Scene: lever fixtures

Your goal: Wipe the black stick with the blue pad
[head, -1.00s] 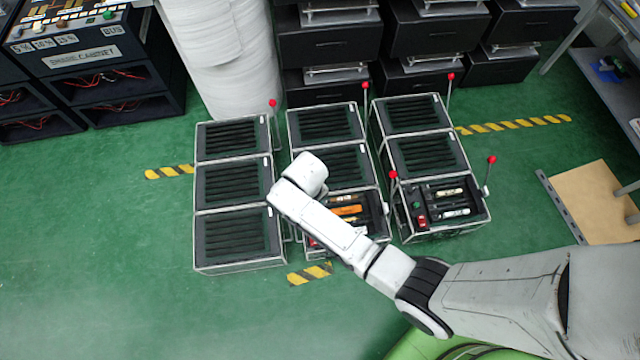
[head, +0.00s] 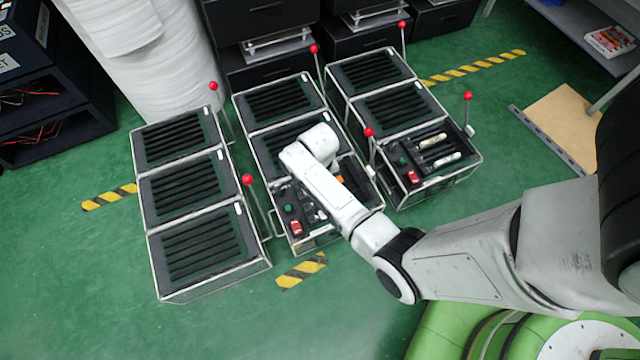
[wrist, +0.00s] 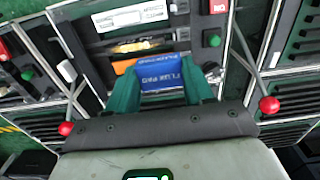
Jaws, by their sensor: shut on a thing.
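My gripper (wrist: 162,86) shows in the wrist view with green fingers shut on the blue pad (wrist: 168,76), which carries white lettering. The pad is above the open tray (wrist: 92,50) of the middle fixture, beside an orange piece (wrist: 123,66). I cannot tell whether the pad touches anything in the tray. I cannot clearly pick out a black stick; a dark, slim piece may be hidden by the pad or fingers. In the head view my arm covers the gripper and the pad.
Red-knobbed levers (wrist: 269,105) and (wrist: 66,128) stand on both sides of my gripper. The tray also holds a gold piece (wrist: 135,46) and a white-labelled block (wrist: 130,16). Fixtures stand left (head: 205,240) and right (head: 440,160).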

